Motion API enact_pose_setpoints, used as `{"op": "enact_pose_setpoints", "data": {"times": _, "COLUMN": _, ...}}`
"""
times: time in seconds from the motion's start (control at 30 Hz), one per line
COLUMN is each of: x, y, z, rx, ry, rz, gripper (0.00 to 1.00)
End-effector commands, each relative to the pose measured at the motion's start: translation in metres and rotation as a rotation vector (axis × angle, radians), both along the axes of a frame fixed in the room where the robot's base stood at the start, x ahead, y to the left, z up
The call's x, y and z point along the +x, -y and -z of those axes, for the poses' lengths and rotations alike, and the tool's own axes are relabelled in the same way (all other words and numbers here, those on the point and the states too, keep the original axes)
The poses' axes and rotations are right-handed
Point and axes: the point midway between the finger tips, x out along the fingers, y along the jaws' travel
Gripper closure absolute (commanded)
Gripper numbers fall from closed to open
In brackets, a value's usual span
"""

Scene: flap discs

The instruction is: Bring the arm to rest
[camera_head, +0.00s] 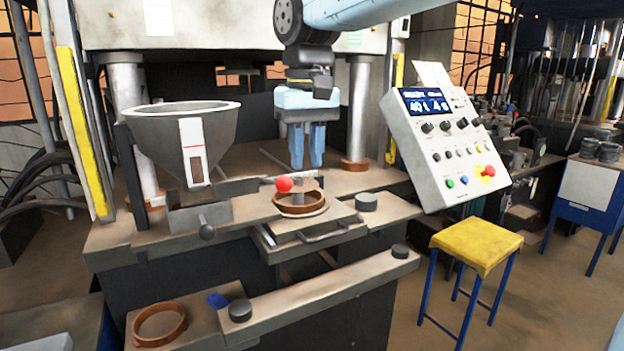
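My arm (350,12) reaches in from the top right, and my gripper (307,165) hangs from it, pointing down over the press bench. Its two blue fingers show a narrow gap between them, with nothing visible in the gap. The fingertips are above and behind a brown ring (300,211) on the press's sliding plate, and look apart from it. A grey post stands inside the ring. A red ball-shaped knob (285,184) is at the ring's back left, just below and left of the fingertips.
A grey hopper (222,130) stands left of my gripper, and a control panel (445,140) stands right. Steel columns (359,105) flank the bench. Another brown ring (159,325) lies on the lower front shelf. A yellow-topped stool (476,243) stands on the right floor.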

Motion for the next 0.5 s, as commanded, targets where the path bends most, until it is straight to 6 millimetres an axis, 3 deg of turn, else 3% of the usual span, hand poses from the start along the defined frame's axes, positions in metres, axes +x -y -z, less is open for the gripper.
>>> {"op": "enact_pose_setpoints", "data": {"times": 0.03, "x": -0.002, "y": 0.021, "z": 0.001, "rx": 0.008, "ry": 0.023, "rz": 0.032, "gripper": 0.74}}
{"op": "enact_pose_setpoints", "data": {"times": 0.2, "x": -0.01, "y": 0.086, "z": 0.013, "rx": 0.039, "ry": 0.103, "rz": 0.129, "gripper": 0.74}}
{"op": "enact_pose_setpoints", "data": {"times": 0.5, "x": -0.046, "y": 0.188, "z": 0.046, "rx": 0.081, "ry": 0.248, "rz": 0.296, "gripper": 0.74}}
